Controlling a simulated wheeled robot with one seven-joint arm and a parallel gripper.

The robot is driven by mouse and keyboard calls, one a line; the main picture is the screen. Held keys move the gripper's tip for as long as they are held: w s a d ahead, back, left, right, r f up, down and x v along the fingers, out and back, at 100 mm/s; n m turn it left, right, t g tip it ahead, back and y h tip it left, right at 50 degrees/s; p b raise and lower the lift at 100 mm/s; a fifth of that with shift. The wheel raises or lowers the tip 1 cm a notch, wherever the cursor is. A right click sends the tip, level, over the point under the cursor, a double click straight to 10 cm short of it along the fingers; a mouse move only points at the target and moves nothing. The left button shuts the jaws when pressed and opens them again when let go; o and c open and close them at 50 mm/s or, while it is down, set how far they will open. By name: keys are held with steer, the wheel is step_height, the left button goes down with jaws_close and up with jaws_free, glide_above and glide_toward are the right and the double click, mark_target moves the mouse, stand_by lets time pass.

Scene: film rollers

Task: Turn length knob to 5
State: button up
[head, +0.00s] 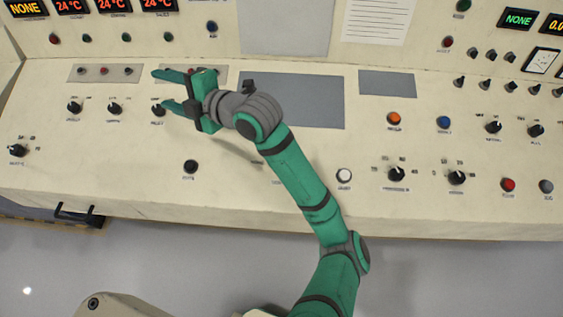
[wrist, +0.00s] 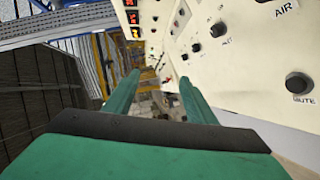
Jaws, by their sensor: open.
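A cream control panel (head: 235,200) carries several black knobs. Their labels are too small in the head view for me to tell which one is the length knob or what it reads. One black knob (head: 158,110) sits just below the lower finger of my gripper (head: 162,89). Two more knobs (head: 114,108) (head: 74,107) lie in a row to its left. My gripper is open and points left over the panel's left part, with nothing between its fingers. In the wrist view my gripper (wrist: 160,80) is also open and empty, with the panel's knobs (wrist: 218,29) on the right.
A lone knob (head: 190,166) sits below my gripper in the head view. More knobs (head: 396,174) and coloured buttons (head: 394,118) are on the right. A grey blank plate (head: 305,105) lies beside my wrist.

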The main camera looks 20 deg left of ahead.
steer(key=d+f+n+g+h, duration=0.2)
steer(key=d+f+n+h, duration=0.6)
steer(key=f, duration=0.1)
steer(key=w+d+f+n+h, duration=0.1)
steer(key=d+h, duration=0.3)
steer(key=d, duration=0.5)
steer(key=w+d+f+n+h, duration=0.15)
steer(key=d+h, duration=0.25)
steer(key=d, duration=0.5)
steer(key=f, duration=1)
steer(key=shift+w+d+f, duration=0.2)
steer(key=shift+d+f, duration=0.15)
steer(key=shift+d, duration=0.05)
steer(key=c, duration=1)
